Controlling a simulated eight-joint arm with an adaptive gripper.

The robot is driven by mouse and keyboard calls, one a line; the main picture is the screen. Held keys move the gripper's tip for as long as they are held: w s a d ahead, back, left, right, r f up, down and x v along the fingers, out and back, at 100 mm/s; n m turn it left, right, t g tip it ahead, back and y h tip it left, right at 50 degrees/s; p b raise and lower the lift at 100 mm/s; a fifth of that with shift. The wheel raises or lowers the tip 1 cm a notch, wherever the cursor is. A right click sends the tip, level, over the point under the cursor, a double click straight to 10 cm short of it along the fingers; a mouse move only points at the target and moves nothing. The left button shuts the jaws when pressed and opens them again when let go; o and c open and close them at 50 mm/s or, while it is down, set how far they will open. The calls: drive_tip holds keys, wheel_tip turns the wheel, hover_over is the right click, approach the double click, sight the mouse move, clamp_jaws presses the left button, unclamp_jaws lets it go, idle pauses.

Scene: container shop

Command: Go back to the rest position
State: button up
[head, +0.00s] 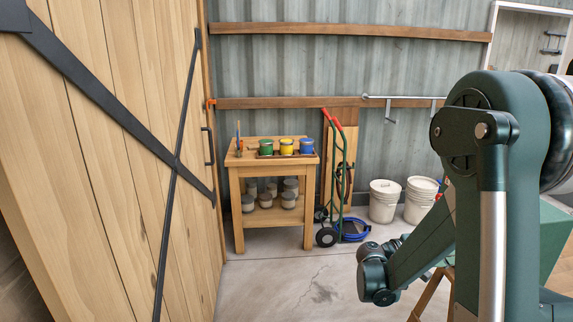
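My arm (490,180) fills the right side of the head view, dark green with a silver rod. It folds down and to the left, ending in view at rounded dark joints (373,280) above the concrete floor. I see no gripper fingers and nothing held. The gripper seems to be hidden or out of the picture.
A wooden barn door (110,150) stands close on the left. At the back are a wooden table (237,173) with green (266,146), yellow (287,147) and blue (307,146) cans, a hand truck (343,190) and white buckets (384,202). Floor (270,285) in the middle is clear.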

drive_tip(key=shift+a+r, duration=0.1)
drive_tip(key=s+a+t+y, duration=0.2)
drive_tip(key=s+a+y, duration=0.4)
drive_tip(key=a, duration=0.6)
drive_tip(key=s+a+n+t+y+p, duration=0.1)
drive_tip(key=s+a+y, duration=0.5)
drive_tip(key=a, duration=0.7)
drive_tip(key=s+a+r+n+t+y, duration=0.1)
drive_tip(key=s+a+t+y, duration=0.3)
drive_tip(key=s+a, duration=0.6)
drive_tip(key=a+y, duration=0.1)
drive_tip(key=a, duration=0.2)
drive_tip(key=shift+y+p, duration=0.35)
drive_tip(key=shift+y, duration=0.05)
drive_tip(key=shift+r, duration=0.1)
idle(1.5)
